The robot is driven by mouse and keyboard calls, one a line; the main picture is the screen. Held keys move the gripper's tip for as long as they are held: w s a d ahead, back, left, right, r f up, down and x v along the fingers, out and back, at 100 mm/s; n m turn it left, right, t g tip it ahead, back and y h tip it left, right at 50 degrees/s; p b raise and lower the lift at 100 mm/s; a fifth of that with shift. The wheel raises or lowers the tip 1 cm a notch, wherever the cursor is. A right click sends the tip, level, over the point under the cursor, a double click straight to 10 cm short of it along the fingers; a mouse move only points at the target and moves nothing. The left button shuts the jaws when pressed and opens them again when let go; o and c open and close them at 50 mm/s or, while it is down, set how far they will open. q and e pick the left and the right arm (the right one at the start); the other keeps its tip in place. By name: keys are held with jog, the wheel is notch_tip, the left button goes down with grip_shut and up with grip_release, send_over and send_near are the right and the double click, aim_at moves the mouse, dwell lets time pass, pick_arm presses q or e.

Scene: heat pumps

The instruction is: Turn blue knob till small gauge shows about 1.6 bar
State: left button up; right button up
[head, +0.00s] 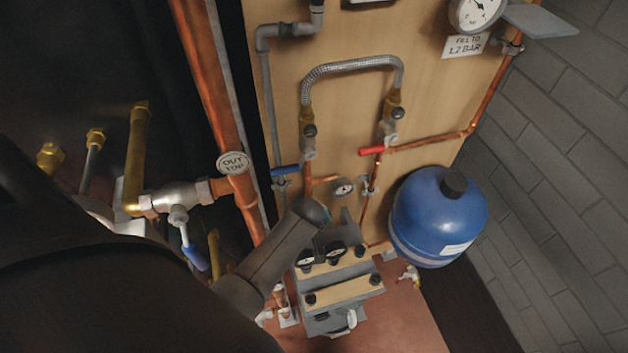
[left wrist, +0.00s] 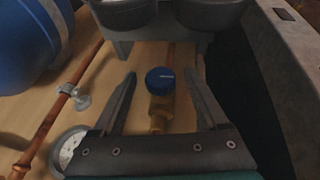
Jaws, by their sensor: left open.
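The blue knob (left wrist: 160,80) sits on a brass valve body in the left wrist view. My left gripper (left wrist: 161,76) is open, with one finger on each side of the knob and a visible gap to each. In the head view the knob is hidden behind my left wrist. The small gauge (head: 343,187) sits on the wooden board just above my wrist; its reading is too small to tell. A gauge is also partly visible at the lower left of the left wrist view (left wrist: 70,148). My right gripper is not in view.
A larger gauge (head: 478,10) is at the top right, above a "fill to" label (head: 465,46). A blue lever (head: 285,170) and red lever (head: 371,150) are under a braided hose (head: 350,66). A blue vessel (head: 437,215) stands at right. A unit with gauges (head: 345,292) is below my wrist.

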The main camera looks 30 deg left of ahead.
pick_arm(q)
grip_shut()
dwell(0.7)
